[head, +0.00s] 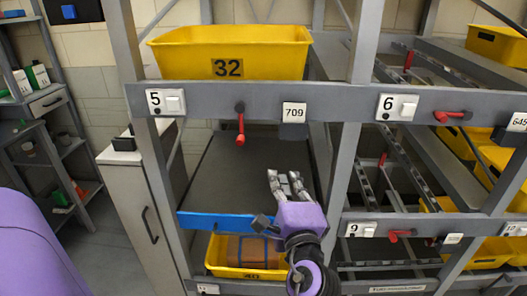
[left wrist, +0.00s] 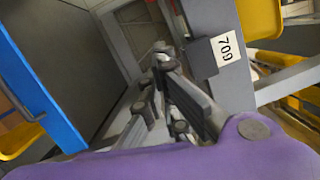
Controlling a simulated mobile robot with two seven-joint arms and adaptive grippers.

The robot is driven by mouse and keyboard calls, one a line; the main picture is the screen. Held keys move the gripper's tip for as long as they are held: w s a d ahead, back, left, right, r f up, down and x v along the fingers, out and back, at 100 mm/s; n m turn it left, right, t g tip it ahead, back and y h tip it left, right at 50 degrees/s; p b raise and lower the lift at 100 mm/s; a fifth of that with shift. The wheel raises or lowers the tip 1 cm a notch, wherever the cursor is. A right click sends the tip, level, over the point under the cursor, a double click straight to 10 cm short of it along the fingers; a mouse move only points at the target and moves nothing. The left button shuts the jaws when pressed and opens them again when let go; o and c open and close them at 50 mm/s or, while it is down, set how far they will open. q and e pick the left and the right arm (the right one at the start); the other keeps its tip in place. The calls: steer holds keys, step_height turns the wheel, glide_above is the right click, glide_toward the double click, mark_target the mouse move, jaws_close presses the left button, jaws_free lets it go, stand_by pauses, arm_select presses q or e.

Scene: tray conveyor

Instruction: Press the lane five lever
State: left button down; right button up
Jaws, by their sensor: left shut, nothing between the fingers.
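The lane five lever (head: 240,124) is a red handle on a dark pivot, hanging down from the grey crossbeam, right of the label 5 (head: 155,98). My left gripper (head: 286,176) is shut and empty, below and to the right of the lever and apart from it, in front of the dark lane surface (head: 240,165). Its fingers (left wrist: 165,65) point up in the left wrist view, near the 709 tag. The lever does not show clearly in the left wrist view. My right gripper is not in view.
A yellow tray marked 32 (head: 230,52) sits above the beam. A blue edge strip (head: 215,222) fronts the lane, with another yellow tray (head: 218,262) below. The 709 tag (head: 294,113) hangs right of the lever. A grey upright (head: 345,170) stands right of the gripper.

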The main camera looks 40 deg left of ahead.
arm_select(q)
steer(key=shift+a, duration=0.15)
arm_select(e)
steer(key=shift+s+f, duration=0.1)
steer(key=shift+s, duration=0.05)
